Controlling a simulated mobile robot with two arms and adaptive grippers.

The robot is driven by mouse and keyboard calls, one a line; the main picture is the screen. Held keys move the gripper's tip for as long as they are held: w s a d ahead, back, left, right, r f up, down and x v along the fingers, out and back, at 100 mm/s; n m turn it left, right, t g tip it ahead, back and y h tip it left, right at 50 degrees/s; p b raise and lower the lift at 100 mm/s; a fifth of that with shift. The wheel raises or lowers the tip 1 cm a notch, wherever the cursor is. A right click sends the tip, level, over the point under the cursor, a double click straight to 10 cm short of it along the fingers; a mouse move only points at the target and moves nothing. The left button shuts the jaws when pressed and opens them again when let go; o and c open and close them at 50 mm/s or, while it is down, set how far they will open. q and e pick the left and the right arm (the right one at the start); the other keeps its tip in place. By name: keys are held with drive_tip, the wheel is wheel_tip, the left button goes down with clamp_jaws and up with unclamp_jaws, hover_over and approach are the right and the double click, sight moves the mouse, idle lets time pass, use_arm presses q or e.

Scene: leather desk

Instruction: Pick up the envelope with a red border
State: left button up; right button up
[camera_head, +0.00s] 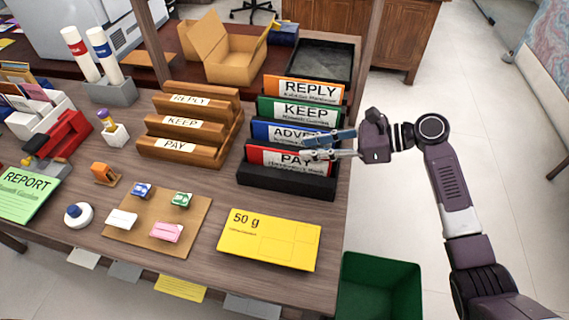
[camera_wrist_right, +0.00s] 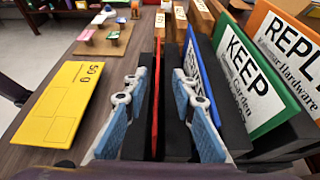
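The red-bordered envelope marked PAY (camera_head: 289,161) stands upright in the front slot of the black rack (camera_head: 285,182). In the right wrist view its thin red edge (camera_wrist_right: 155,105) shows from above, between my fingers. My right gripper (camera_head: 330,147) is at the right end of the rack, by the PAY and blue envelopes. In the right wrist view its blue-padded fingers (camera_wrist_right: 160,95) are apart, with the red edge and a black divider between them. I cannot tell whether they touch anything. My left gripper is not in view.
Blue (camera_head: 270,130), green KEEP (camera_head: 290,112) and orange REPLY (camera_head: 300,90) envelopes stand behind. A wooden rack (camera_head: 190,135) is to the left. A yellow 50 g card (camera_head: 268,240) lies in front. A green bin (camera_head: 380,288) is beside the desk.

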sight(295, 153)
drive_tip(key=x, duration=0.5)
drive_tip(key=shift+s+f, duration=0.15)
drive_tip(key=shift+f, duration=0.25)
clamp_jaws()
